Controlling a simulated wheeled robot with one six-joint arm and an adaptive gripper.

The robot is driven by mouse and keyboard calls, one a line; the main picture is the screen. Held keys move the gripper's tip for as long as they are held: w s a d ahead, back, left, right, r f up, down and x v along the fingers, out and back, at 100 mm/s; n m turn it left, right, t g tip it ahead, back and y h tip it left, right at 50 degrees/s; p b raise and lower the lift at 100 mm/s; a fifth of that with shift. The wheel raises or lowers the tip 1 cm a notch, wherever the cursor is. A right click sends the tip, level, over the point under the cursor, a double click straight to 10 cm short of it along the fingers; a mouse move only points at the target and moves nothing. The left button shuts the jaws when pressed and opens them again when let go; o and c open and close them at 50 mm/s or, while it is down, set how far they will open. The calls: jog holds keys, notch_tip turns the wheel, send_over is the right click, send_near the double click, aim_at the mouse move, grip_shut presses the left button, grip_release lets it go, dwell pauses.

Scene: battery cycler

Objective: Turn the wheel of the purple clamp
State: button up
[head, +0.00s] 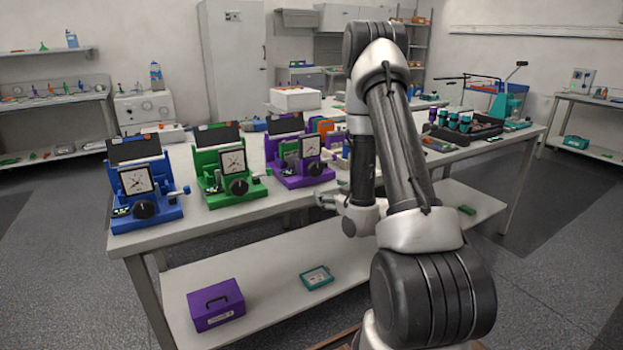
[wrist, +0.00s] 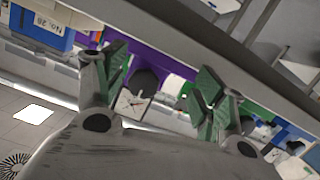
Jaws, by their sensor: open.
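The purple clamp (head: 290,178) stands on the table, third in a row from the left. It has a white square dial and a dark round wheel (head: 315,169) low on its front. My gripper (head: 328,199) is at the table's front edge, right of and below the wheel, partly hidden by my arm. In the wrist view my gripper (wrist: 162,62) is open and empty, its green-padded fingers wide apart. Between them, beyond the tips, show the purple clamp (wrist: 178,67), its dark wheel (wrist: 146,82) and its dial (wrist: 131,103). I see no contact with the wheel.
A green clamp (head: 213,193) and a blue clamp (head: 160,217) stand left of the purple one. A white box (head: 295,99) is behind it. A dark tray (head: 465,137) of bottles is on the right. A purple case (head: 215,304) lies on the lower shelf.

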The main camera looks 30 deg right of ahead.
jog(key=t, duration=0.2)
send_near(317, 170)
jog(key=w, duration=0.9)
jog(key=shift+w+a+f, duration=0.1)
jog(key=shift+w, duration=0.1)
jog(key=c, duration=1)
